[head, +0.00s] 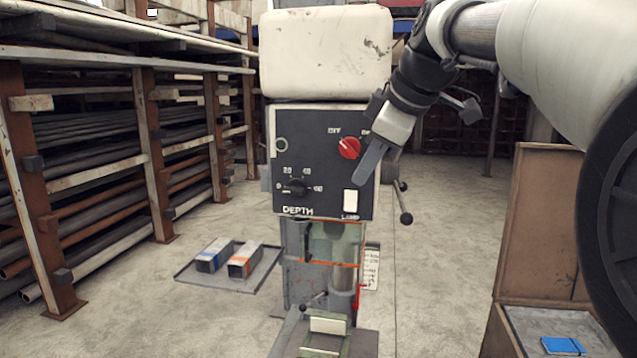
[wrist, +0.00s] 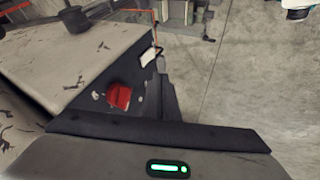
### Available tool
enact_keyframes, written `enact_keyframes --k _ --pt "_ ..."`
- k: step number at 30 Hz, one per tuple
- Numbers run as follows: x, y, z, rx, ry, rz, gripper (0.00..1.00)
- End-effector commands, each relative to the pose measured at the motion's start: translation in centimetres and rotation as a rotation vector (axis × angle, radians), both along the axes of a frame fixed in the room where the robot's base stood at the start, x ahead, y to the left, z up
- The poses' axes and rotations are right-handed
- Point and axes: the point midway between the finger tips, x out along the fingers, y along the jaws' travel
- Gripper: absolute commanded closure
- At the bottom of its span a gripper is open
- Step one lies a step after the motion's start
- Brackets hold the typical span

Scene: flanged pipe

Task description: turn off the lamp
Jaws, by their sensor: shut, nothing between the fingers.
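The machine's dark control panel (head: 325,165) faces me. At its lower right is a white rocker switch (head: 350,203) labelled LAMP; it also shows in the wrist view (wrist: 149,57). I cannot tell which way the rocker is tipped, and no lamp is clearly visible. My gripper (head: 364,178) is shut and empty, pointing down in front of the panel's right side. Its tips are a little above the switch in the head view, apart from it as far as I can see. In the wrist view, the dark fingers (wrist: 166,82) extend toward the switch.
A red knob (head: 349,148) sits just left of my fingers, with its lettering partly hidden. A black DEPTH dial (head: 296,187) is at the panel's lower left. A lever handle (head: 405,217) sticks out at right. Pipe racks (head: 145,150) stand left; a brown cabinet (head: 545,225) stands right.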

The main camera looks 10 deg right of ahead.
Motion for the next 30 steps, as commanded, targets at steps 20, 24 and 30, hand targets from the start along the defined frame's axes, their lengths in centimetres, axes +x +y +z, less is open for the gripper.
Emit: enact_keyframes --k 20,24,30 --pt "-2.5 -1.8 5.4 0.001 0.005 0.002 1.00" --pt "-2.6 -1.7 5.3 0.003 0.006 -0.003 1.00" --pt "-6.1 -1.0 2.8 0.078 0.071 -0.170 1.00"
